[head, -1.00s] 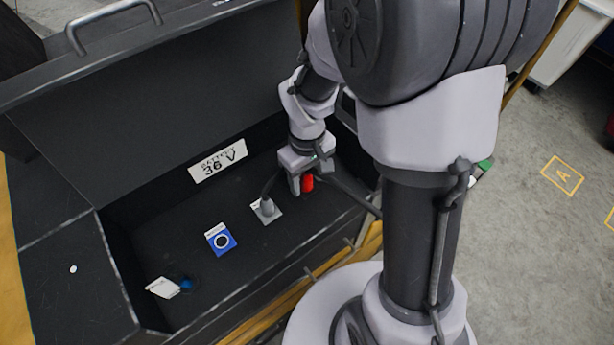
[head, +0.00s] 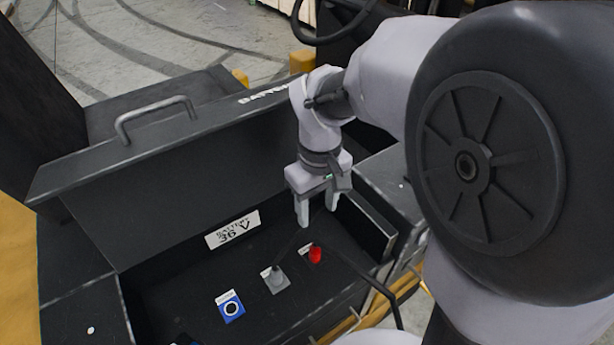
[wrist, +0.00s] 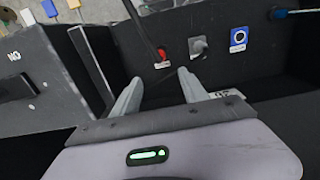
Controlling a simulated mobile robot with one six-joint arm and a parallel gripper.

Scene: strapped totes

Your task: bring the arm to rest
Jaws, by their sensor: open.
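My gripper (head: 317,214) is open and empty. It hangs above the open black battery box (head: 185,268), near the box's back wall and right end. In the wrist view my gripper (wrist: 158,88) shows its two pale fingers spread apart with nothing between them. A red part (head: 315,255) sits in the box below and apart from the fingers. It also shows in the wrist view (wrist: 162,54), beyond the fingertips.
A grey plug (head: 276,280) and a blue square with a ring (head: 231,308) are also in the box. A dark cable (head: 365,277) runs over the right side. The raised lid (head: 165,170) has a grey handle. A steering wheel (head: 335,38) stands behind.

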